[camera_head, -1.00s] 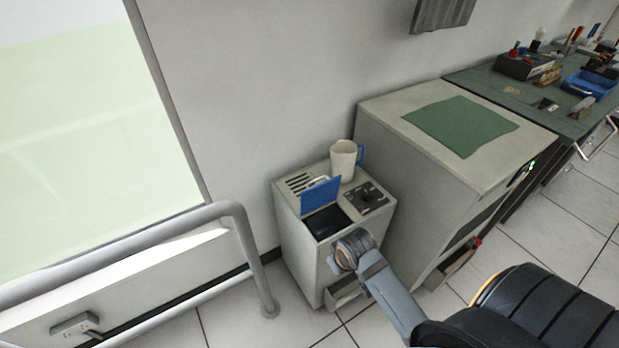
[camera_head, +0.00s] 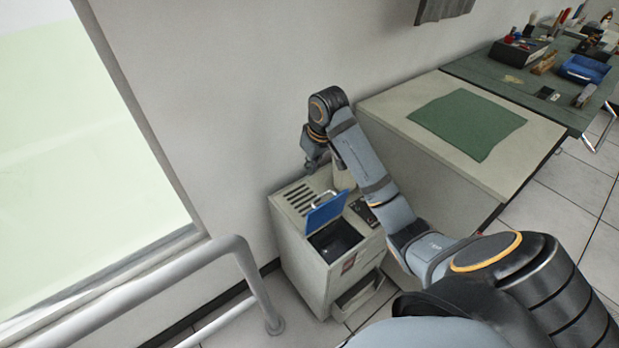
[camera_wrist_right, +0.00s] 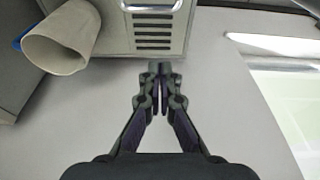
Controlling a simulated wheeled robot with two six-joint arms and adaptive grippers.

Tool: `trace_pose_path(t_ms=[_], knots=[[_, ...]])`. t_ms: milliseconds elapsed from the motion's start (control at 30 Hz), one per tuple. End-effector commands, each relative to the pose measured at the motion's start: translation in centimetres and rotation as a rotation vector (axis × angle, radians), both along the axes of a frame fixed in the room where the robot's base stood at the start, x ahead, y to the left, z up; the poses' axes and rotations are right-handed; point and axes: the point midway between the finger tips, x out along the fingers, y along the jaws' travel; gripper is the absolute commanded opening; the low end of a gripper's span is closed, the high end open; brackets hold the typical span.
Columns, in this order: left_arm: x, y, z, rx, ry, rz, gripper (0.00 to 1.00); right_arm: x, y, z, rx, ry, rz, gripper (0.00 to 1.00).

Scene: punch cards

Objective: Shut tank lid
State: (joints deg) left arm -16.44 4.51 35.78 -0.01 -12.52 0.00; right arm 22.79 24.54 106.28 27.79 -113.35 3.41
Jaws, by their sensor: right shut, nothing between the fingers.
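The blue tank lid (camera_head: 328,210) stands tilted open on top of the beige machine (camera_head: 303,265), with a light handle on its upper edge. The dark tank opening (camera_head: 338,240) is uncovered in front of it. My right gripper (camera_head: 312,166) is above the back of the machine, behind the lid and apart from it. In the right wrist view my right gripper (camera_wrist_right: 160,72) is shut and empty, close to the slotted top (camera_wrist_right: 154,22). My left gripper is not in view.
A larger beige cabinet (camera_head: 400,120) with a green mat (camera_head: 467,123) is to the right. A grey rail (camera_head: 256,285) is at the left.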

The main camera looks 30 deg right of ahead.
Motion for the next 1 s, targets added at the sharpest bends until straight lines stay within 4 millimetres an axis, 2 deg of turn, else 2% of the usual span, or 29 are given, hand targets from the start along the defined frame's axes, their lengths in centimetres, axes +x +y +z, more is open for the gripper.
trace_pose_path(t_ms=[33, 100, 167, 267, 400, 467, 700, 900, 1000], knots=[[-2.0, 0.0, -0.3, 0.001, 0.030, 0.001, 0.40, 0.1, 0.1, -0.7, 0.002, 0.002, 0.000, 0.00], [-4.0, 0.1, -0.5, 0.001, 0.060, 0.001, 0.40, 0.4, 0.1, -1.8, 0.002, 0.003, 0.000, 0.00], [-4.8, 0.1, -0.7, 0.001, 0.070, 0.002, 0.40, 0.6, 0.1, -3.0, 0.002, 0.004, -0.001, 0.00], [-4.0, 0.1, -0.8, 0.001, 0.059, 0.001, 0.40, 1.2, 0.2, -5.2, 0.002, 0.003, -0.001, 0.00], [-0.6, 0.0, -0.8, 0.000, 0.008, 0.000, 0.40, 2.0, 0.2, -8.2, 0.002, 0.003, -0.001, 0.00], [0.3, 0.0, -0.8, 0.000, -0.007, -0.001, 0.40, 2.3, 0.3, -9.4, 0.002, 0.003, 0.000, 0.00], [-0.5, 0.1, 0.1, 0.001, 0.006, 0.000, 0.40, -0.9, -0.1, -8.9, -0.003, -0.001, 0.000, 0.00], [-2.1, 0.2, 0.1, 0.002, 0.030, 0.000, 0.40, -1.7, -0.1, -8.9, -0.002, -0.001, 0.000, 0.00], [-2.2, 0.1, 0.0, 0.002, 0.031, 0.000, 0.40, -1.7, -0.1, -8.9, -0.001, -0.001, 0.000, 0.00]])
